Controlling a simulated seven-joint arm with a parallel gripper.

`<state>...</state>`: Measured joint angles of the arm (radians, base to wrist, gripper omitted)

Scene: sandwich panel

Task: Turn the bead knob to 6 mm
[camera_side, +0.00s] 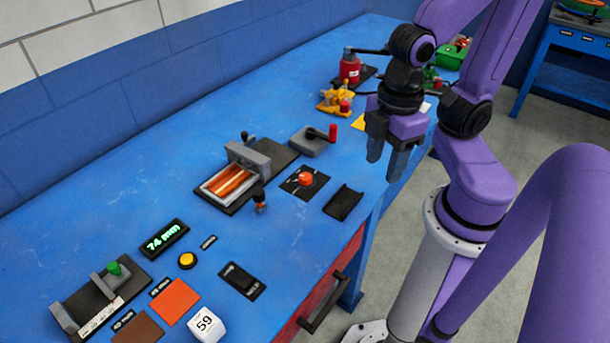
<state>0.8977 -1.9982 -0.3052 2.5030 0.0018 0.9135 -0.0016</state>
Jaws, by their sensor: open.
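A round orange-red knob (306,179) sits on a black plate (318,187) with white marks, near the middle of the blue bench. It looks like the bead knob, but the marks are too small to read, so I cannot tell its setting. My gripper (385,166) is open and empty, with its fingers pointing down. In the picture it is to the right of the knob and apart from it, above the bench's right edge.
A grey press-like fixture (247,158) with a striped piece stands left of the knob. A grey box with a red-handled lever (318,137) is behind it. A black tray (343,203) lies in front. Open blue bench lies at the back left.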

